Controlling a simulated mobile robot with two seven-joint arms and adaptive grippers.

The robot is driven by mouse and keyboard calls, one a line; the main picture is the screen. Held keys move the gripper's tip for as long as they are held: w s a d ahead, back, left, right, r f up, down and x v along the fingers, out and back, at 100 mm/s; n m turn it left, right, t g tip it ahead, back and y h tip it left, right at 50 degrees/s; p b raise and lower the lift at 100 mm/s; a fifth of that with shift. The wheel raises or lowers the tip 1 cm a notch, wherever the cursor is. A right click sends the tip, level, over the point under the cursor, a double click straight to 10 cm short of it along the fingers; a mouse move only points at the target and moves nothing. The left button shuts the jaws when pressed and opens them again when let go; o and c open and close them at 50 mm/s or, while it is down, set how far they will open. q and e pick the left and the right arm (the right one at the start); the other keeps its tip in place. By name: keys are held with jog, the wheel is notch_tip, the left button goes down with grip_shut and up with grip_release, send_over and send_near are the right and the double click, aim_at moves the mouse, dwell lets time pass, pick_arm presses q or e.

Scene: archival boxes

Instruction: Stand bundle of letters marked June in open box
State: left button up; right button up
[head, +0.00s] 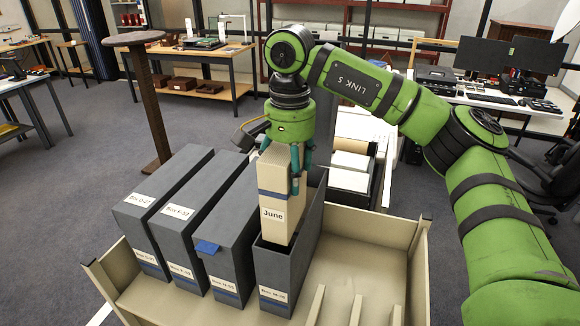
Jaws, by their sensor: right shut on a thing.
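The bundle of letters marked June (275,227) is cream with a blue band and a white label. My right gripper (297,182) is shut on its upper part and holds it upright, tilted slightly. The open box (273,276) is dark grey, labelled at its lower front, and stands rightmost in a row of boxes. The bundle's lower end is at the box's open top and seems to reach just inside; its exact depth is hard to tell. My left gripper is not in view.
Several closed grey boxes (207,241) stand close on the left, one with a blue tab (207,247). They share a beige tray (386,262) with low dividers at front right. A brown stand (150,100) rises behind. The tray floor right of the open box is bare.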

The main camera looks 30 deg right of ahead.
jog(key=shift+f+b, duration=0.75)
jog(key=shift+f, duration=0.5)
jog(key=shift+f+b, duration=1.5)
jog(key=shift+f, duration=0.6)
jog(key=shift+f+b, duration=1.5)
jog(key=shift+f, duration=0.5)
